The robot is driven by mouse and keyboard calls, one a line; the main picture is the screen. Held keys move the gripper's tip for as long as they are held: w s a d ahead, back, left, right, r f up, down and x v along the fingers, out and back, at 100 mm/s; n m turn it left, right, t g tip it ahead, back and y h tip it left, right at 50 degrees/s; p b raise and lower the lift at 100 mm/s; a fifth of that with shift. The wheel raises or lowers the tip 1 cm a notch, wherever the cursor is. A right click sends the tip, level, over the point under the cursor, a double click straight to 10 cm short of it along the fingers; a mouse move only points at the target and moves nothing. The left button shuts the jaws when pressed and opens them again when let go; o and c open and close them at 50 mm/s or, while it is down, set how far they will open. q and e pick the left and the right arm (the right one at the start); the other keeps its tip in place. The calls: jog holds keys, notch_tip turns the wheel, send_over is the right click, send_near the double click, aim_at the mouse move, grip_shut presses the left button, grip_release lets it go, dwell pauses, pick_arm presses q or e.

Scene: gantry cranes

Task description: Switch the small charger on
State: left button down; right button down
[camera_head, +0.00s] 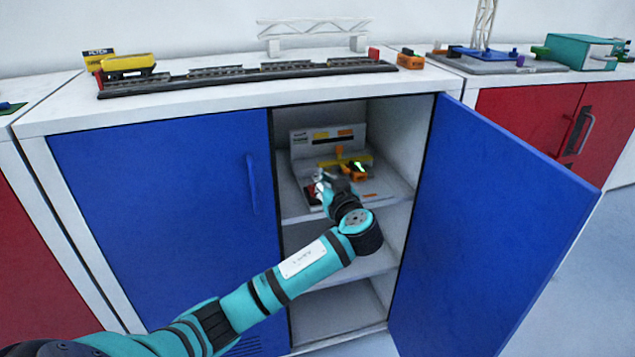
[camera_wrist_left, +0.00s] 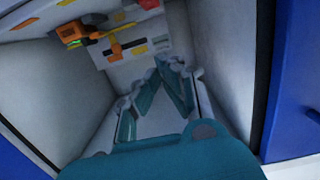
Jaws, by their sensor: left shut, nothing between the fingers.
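A white L-shaped charging unit (camera_head: 300,147) stands on the upper shelf of the open cabinet; it also shows in the left wrist view (camera_wrist_left: 126,68). An orange device with a bright green spot (camera_head: 355,170) sits at its right side, and at the upper left in the left wrist view (camera_wrist_left: 71,32). I cannot tell which part is the small charger's switch. My left gripper (camera_head: 322,183) is inside the cabinet, in front of the unit's left part. It is shut and empty, its fingertips (camera_wrist_left: 166,64) close to the unit; contact cannot be told. My right gripper is out of view.
The blue right door (camera_head: 490,215) stands open beside my arm. The blue left door (camera_head: 165,205) is closed. The cabinet's side wall (camera_head: 397,140) bounds the shelf on the right. Lower shelves (camera_head: 335,322) look empty. A model rail track (camera_head: 245,75) lies on top.

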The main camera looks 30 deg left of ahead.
pick_arm(q)
send_over(313, 191)
jog(key=d, duration=0.2)
jog(key=shift+s+a+f, duration=0.1)
jog(key=shift+a+f, duration=0.05)
jog(key=shift+f, duration=0.15)
jog(key=f, duration=0.3)
jog(key=shift+w+a+f+b, duration=0.1)
jog(key=shift+w+a+b, duration=0.2)
jog(key=shift+w+a, duration=0.05)
jog(key=shift+f, duration=0.45)
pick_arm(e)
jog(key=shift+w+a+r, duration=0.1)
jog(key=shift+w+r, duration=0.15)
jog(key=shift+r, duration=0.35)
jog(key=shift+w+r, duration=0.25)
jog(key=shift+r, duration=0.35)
